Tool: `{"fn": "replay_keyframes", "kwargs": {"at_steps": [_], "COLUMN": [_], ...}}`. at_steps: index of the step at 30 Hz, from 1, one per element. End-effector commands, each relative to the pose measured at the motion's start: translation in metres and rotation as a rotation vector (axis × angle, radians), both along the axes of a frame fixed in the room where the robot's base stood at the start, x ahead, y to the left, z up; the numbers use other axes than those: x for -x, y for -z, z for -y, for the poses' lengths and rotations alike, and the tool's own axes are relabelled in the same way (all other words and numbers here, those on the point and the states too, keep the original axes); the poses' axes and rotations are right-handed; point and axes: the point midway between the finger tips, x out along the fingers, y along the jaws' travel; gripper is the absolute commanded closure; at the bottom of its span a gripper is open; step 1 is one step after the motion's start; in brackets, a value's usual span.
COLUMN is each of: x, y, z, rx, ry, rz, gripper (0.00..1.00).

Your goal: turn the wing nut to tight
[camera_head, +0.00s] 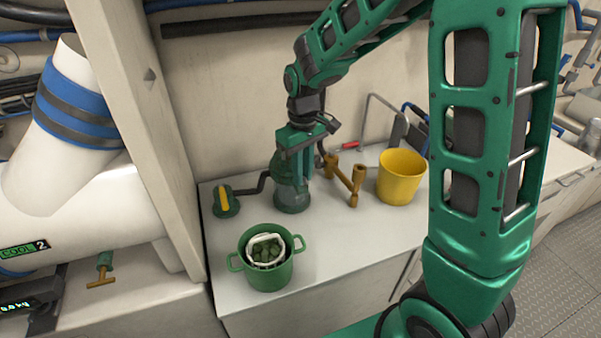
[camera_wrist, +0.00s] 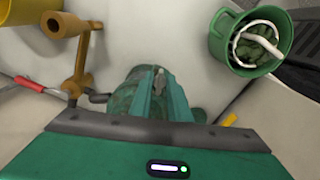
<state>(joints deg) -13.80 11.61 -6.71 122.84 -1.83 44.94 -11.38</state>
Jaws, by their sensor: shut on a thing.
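A green, partly see-through strainer housing (camera_head: 292,198) stands on the white counter, with dark pipes at its sides. It also shows in the wrist view (camera_wrist: 133,76), below my fingers. My gripper (camera_head: 296,178) points down over the top of the housing. In the wrist view its two teal fingers (camera_wrist: 158,78) are close together, shut on a small grey piece (camera_wrist: 159,82) between them, which appears to be the wing nut. The fingers cover most of the nut, so its angle and how tight it is cannot be told.
A green two-handled pot (camera_head: 268,272) with a white-rimmed basket of green lumps stands in front. A yellow-handled valve (camera_head: 224,201) is at left. Brown pipework (camera_head: 345,180), a red-handled item (camera_head: 350,145) and a yellow bucket (camera_head: 401,177) are to the right.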

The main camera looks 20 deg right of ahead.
Motion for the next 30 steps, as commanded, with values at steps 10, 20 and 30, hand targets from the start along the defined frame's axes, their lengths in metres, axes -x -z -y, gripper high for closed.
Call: {"fn": "replay_keyframes", "kwargs": {"at_steps": [10, 20, 30], "x": [-0.001, -0.0014, -0.0021], "y": [-0.0009, -0.001, -0.0012], "z": [-0.0001, -0.0016, -0.003], "rx": [0.002, 0.001, 0.0], "ry": [0.33, 0.643, 0.92], "rz": [0.003, 0.004, 0.004], "gripper": [1.0, 1.0, 1.0]}}
